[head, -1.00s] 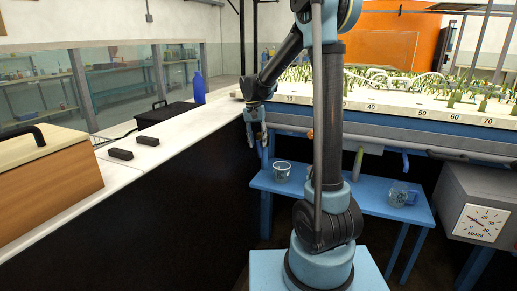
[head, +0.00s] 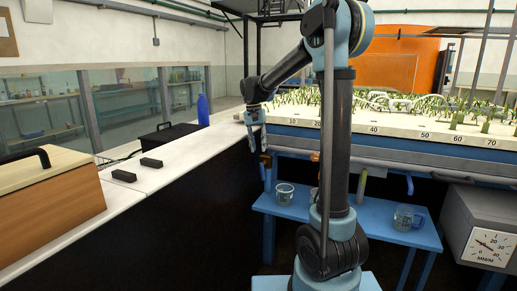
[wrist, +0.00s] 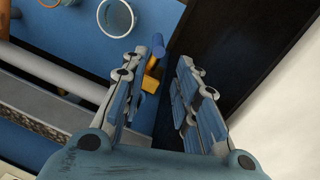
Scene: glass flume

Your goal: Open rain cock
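A small cock with a yellow-brown body (wrist: 151,79) and a blue cylindrical end (wrist: 158,45) shows in the wrist view, ahead of my fingers and close to the left fingertip. I cannot tell if they touch. In the head view, a small orange-brown part (head: 265,159), seemingly the same cock, is at the left end of the flume's front, just below my gripper (head: 258,145). My gripper (wrist: 158,85) is open, with a clear gap and nothing between its fingers. The left finger hides part of the cock, so its handle position is unclear.
A dark panel (wrist: 225,50) and white counter (head: 160,170) lie close on the right in the wrist view. A glass beaker (head: 285,193) and a mug (head: 405,218) stand on the blue shelf (head: 350,225). The flume (head: 420,148) runs along the back.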

